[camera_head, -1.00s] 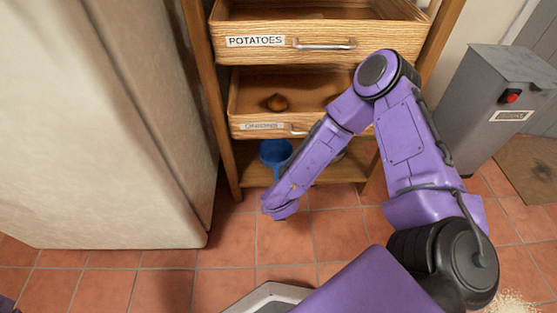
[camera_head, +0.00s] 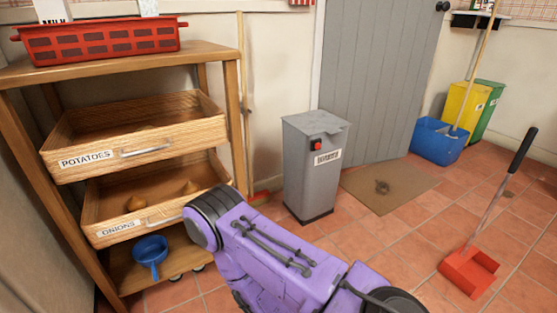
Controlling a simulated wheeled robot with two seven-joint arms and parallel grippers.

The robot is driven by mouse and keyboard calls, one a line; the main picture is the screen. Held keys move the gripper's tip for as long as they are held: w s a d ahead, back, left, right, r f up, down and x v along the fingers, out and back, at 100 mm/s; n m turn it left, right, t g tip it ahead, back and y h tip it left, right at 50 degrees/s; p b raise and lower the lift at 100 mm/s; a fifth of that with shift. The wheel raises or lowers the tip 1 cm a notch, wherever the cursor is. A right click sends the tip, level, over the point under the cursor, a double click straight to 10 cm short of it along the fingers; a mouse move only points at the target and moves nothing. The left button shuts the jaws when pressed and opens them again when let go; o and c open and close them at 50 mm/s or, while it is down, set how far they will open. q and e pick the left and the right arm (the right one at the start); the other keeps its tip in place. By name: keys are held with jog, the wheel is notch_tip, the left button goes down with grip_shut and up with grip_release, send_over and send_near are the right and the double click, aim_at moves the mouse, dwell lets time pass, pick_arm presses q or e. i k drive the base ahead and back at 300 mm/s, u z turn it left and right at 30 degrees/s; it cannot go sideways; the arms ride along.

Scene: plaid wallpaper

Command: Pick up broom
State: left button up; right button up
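A broom (camera_head: 243,95) with a thin wooden handle leans upright against the wall in the gap between the wooden shelf and the grey bin. A purple arm of mine crosses the lower middle, in front of the shelf and well short of the broom. Neither of my grippers shows in the view.
The shelf (camera_head: 235,125) has drawers for potatoes and onions pulled out. A grey bin (camera_head: 305,180) stands right of the broom. A red long-handled dustpan (camera_head: 470,270), blue mop bucket (camera_head: 438,143) and doormat (camera_head: 390,187) are to the right. Tiled floor is open there.

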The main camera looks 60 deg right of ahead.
aim_at(256, 200)
jog(key=z, duration=0.25)
jog(key=k, duration=0.4)
jog(key=z, duration=1.45)
jog(key=i, duration=0.9)
jog(key=u, duration=0.35)
